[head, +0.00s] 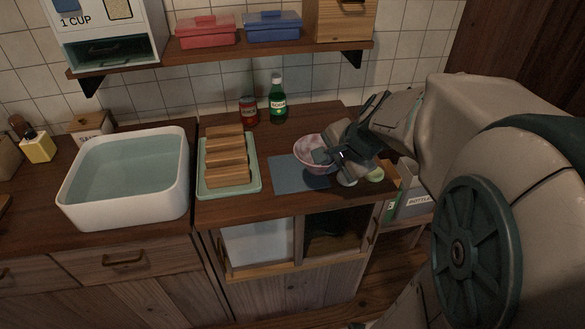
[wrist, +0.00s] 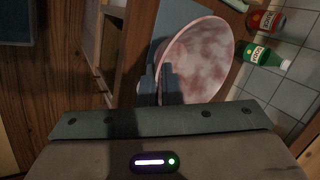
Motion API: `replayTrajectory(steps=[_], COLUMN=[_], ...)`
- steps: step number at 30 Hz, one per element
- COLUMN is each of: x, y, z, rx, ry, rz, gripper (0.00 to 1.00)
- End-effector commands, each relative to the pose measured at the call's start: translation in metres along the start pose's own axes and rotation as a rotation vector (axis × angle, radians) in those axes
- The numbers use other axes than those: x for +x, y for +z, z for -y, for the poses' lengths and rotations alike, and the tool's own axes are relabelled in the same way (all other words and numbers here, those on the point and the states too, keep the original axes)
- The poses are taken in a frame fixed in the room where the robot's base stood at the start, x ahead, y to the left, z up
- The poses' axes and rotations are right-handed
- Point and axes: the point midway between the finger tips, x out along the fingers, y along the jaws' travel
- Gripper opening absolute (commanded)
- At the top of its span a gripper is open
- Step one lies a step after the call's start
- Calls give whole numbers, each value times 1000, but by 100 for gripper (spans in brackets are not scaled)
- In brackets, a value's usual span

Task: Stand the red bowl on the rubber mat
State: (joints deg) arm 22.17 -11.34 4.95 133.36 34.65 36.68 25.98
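The red bowl (head: 308,146), pinkish with pale mottling inside, is over the right back part of the blue-grey rubber mat (head: 290,178). In the wrist view the bowl (wrist: 203,58) fills the upper middle, with part of the mat (wrist: 172,22) behind it. My gripper (head: 322,156) is at the bowl's right side. In the wrist view its dark fingers (wrist: 165,88) pinch the bowl's near rim, one inside and one outside. I cannot tell whether the bowl's base touches the mat; the gripper hides part of the bowl.
A rack of wooden slats on a green tray (head: 229,163) stands left of the mat. Small round items (head: 374,175) lie right of the mat, near the counter's edge. A white water-filled basin (head: 128,178) is farther left.

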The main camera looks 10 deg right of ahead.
Motion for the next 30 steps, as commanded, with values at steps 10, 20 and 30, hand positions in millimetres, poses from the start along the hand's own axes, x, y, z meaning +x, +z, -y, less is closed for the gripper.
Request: replayTrajectory(steps=[10,20,30], x=[43,99,124], y=[-6,-16,-20], z=[20,48,56], rx=[16,15,16], ry=[5,3,2], rz=[-5,-5,-8], gripper=[0,0,0])
